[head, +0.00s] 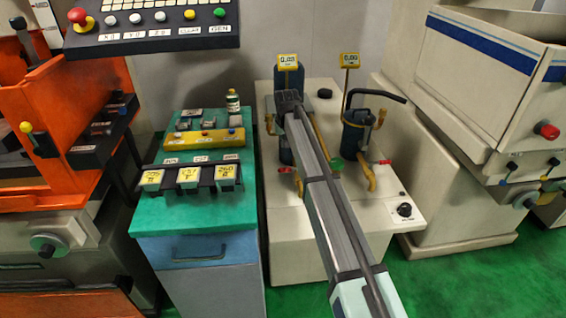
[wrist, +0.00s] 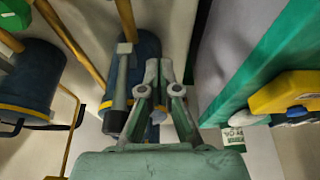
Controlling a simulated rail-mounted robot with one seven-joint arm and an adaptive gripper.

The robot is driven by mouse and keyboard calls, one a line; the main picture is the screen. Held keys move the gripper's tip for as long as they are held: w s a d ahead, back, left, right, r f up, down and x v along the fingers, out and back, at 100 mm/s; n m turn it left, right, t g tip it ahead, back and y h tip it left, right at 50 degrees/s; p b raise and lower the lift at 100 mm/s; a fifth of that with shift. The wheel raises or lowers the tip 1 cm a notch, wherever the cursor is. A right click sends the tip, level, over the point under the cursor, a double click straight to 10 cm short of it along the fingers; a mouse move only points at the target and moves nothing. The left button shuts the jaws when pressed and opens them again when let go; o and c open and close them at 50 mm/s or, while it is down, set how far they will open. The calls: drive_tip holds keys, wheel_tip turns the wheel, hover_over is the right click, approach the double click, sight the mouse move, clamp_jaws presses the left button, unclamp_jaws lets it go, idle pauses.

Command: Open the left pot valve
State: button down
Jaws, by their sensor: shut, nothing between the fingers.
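The left pot (head: 284,143), a dark blue cylinder, is mostly hidden behind my arm in the head view. It also shows in the wrist view (wrist: 146,50), just beyond my fingers. A yellow gauge tag (head: 288,62) stands above it. A grey bar (wrist: 121,92) lies across the pot's left side in the wrist view; I cannot tell if it is the valve handle. A dark knob-like end (head: 325,93) shows right of my gripper. My gripper (head: 288,97) is shut and empty close to the pot; it also shows in the wrist view (wrist: 158,72). Contact is unclear.
The right pot (head: 353,139) has a black curved handle (head: 378,94) and yellow pipes (head: 370,175). Both pots stand on a cream cabinet (head: 290,235). A green-topped cart (head: 190,215) stands left. A control panel (head: 150,40) overhangs upper left.

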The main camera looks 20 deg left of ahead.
drive_tip(key=p+x, duration=0.2)
drive_tip(key=x, duration=0.8)
drive_tip(key=shift+s+d+f+p, duration=0.15)
drive_tip(key=shift+s+d+p, duration=0.3)
drive_tip(key=shift+s, duration=0.4)
drive_tip(key=shift+s+d+f+p, duration=0.15)
drive_tip(key=shift+s+d+p, duration=0.15)
drive_tip(key=shift+s+d, duration=0.4)
drive_tip(key=shift+s+a, duration=0.15)
drive_tip(key=shift+a, duration=0.05)
